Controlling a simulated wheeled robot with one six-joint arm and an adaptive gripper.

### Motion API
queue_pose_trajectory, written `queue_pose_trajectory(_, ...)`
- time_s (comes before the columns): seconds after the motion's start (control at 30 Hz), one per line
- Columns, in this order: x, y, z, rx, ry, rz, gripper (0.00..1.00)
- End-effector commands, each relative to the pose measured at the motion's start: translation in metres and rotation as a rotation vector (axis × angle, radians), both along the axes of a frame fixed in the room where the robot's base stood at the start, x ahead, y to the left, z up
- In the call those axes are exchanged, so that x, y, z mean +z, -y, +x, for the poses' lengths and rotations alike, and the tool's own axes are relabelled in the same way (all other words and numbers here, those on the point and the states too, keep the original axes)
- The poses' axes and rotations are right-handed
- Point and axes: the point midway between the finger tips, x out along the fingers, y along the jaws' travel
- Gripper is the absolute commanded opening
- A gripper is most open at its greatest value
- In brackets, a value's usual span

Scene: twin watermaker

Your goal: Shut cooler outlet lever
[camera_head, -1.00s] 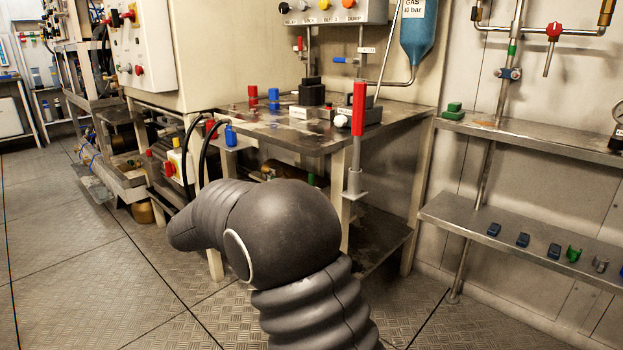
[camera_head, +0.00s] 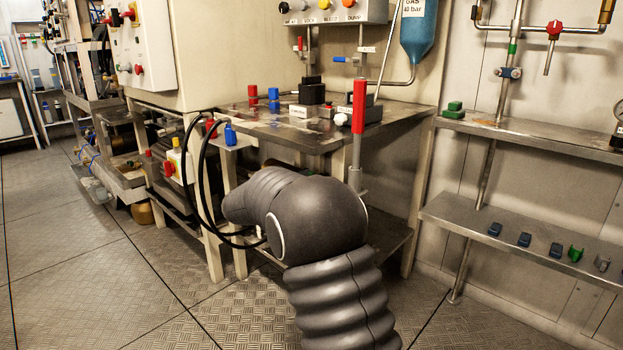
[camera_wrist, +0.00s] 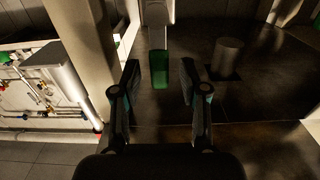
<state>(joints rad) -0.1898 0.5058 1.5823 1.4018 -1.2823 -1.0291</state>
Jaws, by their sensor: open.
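In the wrist view a lever with a pale shank and a green grip (camera_wrist: 159,62) hangs down from the top, between my fingers as seen from the wrist. No label on it can be read, so I cannot tell for certain that it is the cooler outlet lever. My gripper (camera_wrist: 159,76) is open, with one dark finger on each side of the green grip and a visible gap to each. How far the grip lies beyond the fingertips is unclear. In the head view my own dark arm hides the gripper and this lever.
In the head view a metal bench (camera_head: 290,128) holds small blocks and red and blue caps. An upright red handle (camera_head: 359,102) stands at its front edge, close behind my arm. Black cables (camera_head: 203,190) loop at the bench's left. Shelves (camera_head: 540,237) line the right wall; floor is clear at left.

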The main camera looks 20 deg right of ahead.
Motion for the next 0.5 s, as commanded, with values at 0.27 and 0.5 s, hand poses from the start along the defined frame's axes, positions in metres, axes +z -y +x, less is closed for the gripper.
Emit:
queue_pose_trajectory(0.27,0.0006,0.0090,0.0051,0.000,0.000,-0.001,0.44)
queue_pose_trajectory(0.5,0.0005,0.0088,0.0050,0.000,0.000,-0.001,0.26)
